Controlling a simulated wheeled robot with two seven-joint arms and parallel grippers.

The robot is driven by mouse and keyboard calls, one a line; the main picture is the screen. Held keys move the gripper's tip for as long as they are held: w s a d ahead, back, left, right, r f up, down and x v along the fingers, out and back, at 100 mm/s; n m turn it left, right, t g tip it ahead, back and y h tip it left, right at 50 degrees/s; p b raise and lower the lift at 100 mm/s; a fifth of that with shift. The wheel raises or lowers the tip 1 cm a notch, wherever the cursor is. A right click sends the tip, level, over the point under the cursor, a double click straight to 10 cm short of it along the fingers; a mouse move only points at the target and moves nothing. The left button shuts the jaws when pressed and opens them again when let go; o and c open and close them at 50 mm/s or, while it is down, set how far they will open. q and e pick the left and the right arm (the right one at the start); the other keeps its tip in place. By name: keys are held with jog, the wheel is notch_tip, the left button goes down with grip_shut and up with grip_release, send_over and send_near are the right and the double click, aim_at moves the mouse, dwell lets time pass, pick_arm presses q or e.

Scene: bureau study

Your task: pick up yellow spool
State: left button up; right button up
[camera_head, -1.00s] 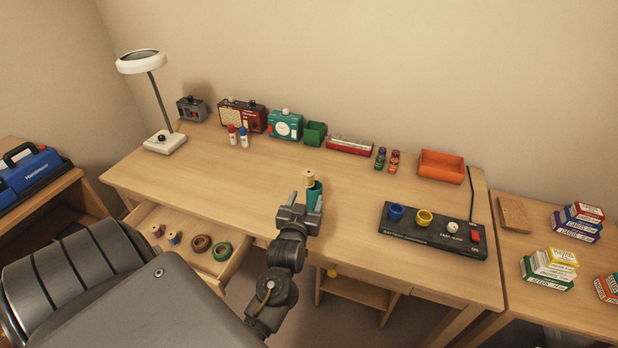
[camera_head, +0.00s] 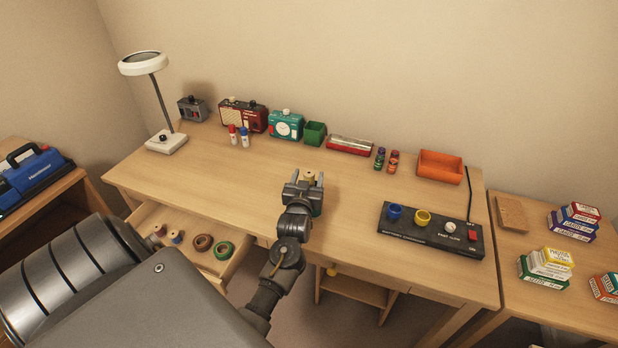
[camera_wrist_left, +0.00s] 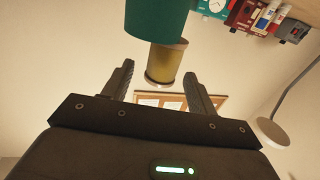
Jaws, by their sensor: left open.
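The yellow spool (camera_head: 309,176) stands on top of a teal cylinder (camera_head: 318,208) on the desk, mostly behind my left gripper in the head view. My left gripper (camera_head: 309,181) is open, with its fingers to the left and right of the spool as seen there. In the left wrist view, the spool (camera_wrist_left: 164,64) shows between the two finger tips (camera_wrist_left: 158,69), with a visible gap on each side. The teal cylinder (camera_wrist_left: 158,18) joins it at the top of that upside-down picture. My right gripper is not in view.
A black panel (camera_head: 432,232) with blue and yellow rings lies to the right on the desk (camera_head: 240,175). An orange bin (camera_head: 440,167), green box (camera_head: 315,134) and radios stand along the back. An open drawer (camera_head: 190,262) holds small spools and tape rolls.

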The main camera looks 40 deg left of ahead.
pick_arm(q)
jog(key=x, duration=0.4)
jog(key=shift+r+p, duration=0.15)
jog(key=shift+p, duration=0.2)
jog(key=c, duration=1.1)
